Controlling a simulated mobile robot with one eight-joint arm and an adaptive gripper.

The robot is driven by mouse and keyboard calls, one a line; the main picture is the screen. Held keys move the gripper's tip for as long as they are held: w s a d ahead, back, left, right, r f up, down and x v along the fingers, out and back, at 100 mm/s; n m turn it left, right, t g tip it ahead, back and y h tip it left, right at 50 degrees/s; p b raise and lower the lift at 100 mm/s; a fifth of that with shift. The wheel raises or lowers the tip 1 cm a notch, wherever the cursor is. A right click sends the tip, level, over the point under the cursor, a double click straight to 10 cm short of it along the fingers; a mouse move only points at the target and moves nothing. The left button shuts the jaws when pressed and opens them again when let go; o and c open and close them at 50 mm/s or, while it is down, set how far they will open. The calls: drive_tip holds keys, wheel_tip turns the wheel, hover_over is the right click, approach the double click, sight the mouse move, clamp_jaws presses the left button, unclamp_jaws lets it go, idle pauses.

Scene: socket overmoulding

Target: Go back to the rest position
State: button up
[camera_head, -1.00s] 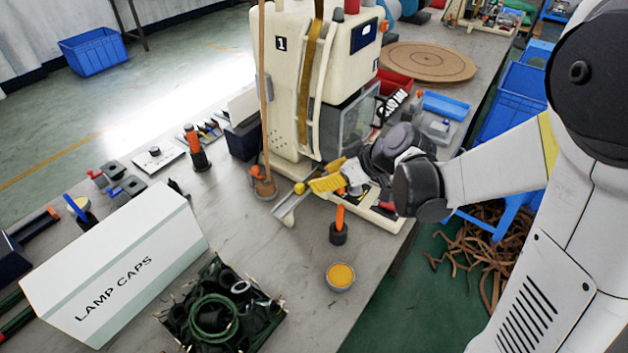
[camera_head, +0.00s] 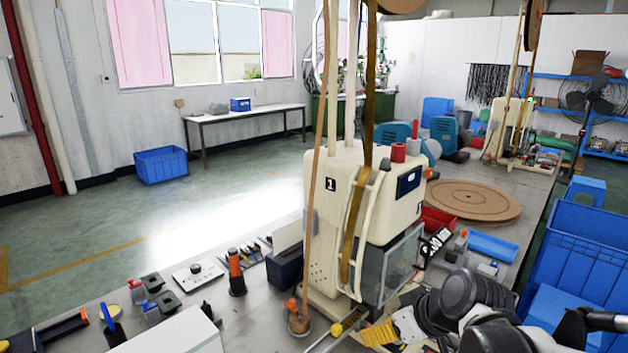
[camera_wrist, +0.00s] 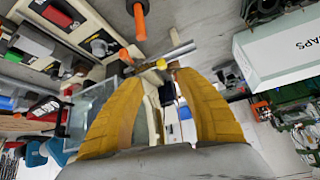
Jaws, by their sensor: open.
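My gripper (camera_head: 364,336) shows at the bottom of the head view, in front of the cream machine (camera_head: 345,215) marked 1. Its yellow fingers also show in the wrist view (camera_wrist: 157,66), spread apart, with nothing held between them. I cannot tell the exact gap between fingers and chute. My dark wrist joints fill the lower right of the head view.
Blue crates (camera_head: 575,250) are at the right. Open floor (camera_head: 130,230) lies left of the bench.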

drive_tip(key=s+d+r+m+h, duration=0.1)
drive_tip(key=s+d+m+h, duration=0.1)
drive_tip(key=s, duration=0.4)
drive_tip(key=s+d+r+m+h, duration=0.2)
drive_tip(key=s+d+m, duration=0.1)
drive_tip(key=s, duration=0.4)
drive_tip(key=shift+r+m+t, duration=0.25)
drive_tip(key=shift+m+t, duration=0.05)
drive_tip(key=shift+t, duration=0.1)
drive_tip(key=shift+c, duration=0.6)
